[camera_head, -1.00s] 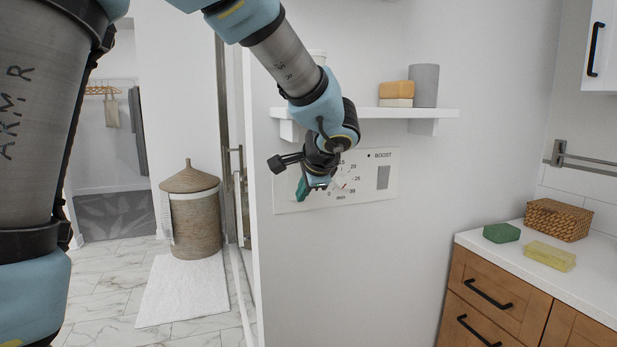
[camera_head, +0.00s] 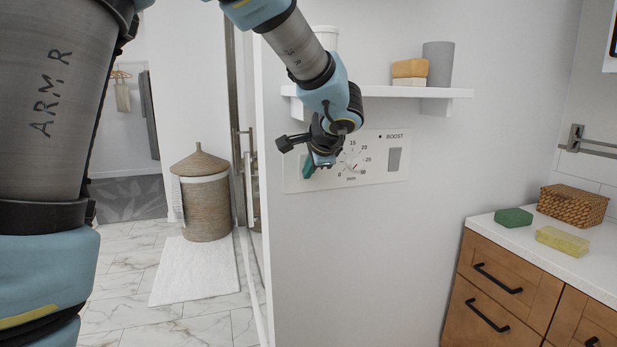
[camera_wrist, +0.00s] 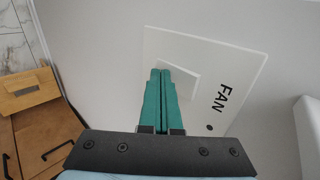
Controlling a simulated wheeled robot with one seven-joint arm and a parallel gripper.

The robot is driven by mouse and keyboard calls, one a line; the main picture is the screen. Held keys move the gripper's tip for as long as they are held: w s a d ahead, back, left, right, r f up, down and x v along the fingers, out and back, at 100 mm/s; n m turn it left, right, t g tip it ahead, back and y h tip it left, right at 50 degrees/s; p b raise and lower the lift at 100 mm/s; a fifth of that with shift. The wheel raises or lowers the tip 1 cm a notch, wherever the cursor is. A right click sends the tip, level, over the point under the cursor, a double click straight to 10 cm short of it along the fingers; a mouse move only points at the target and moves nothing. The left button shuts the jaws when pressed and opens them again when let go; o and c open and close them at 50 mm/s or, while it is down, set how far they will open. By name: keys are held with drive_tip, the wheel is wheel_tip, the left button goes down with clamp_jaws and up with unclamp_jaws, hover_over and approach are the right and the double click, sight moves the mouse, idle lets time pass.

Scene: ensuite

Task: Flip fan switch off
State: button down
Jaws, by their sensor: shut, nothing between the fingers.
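A white control panel (camera_head: 375,175) is on the wall under the shelf. The fan switch (camera_wrist: 187,84) shows in the wrist view as a pale rectangle on the panel beside the word FAN, partly hidden behind my fingers. My gripper (camera_head: 308,168) is at the left part of the panel and hides the switch in the head view. Its teal fingers (camera_wrist: 160,75) are shut together and empty, with their tips over the switch. I cannot tell whether they touch it. The switch's position is not clear.
On the panel, a dial (camera_head: 354,162) and a BOOST switch (camera_head: 394,160) are right of my gripper. A shelf (camera_head: 440,94) juts out above it, close to my wrist. A counter (camera_head: 500,233) with drawers stands right. A wicker hamper (camera_head: 205,195) stands left.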

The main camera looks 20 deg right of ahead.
drive_tip(key=shift+r, duration=0.15)
drive_tip(key=shift+r+p, duration=0.45)
drive_tip(key=shift+r, duration=0.3)
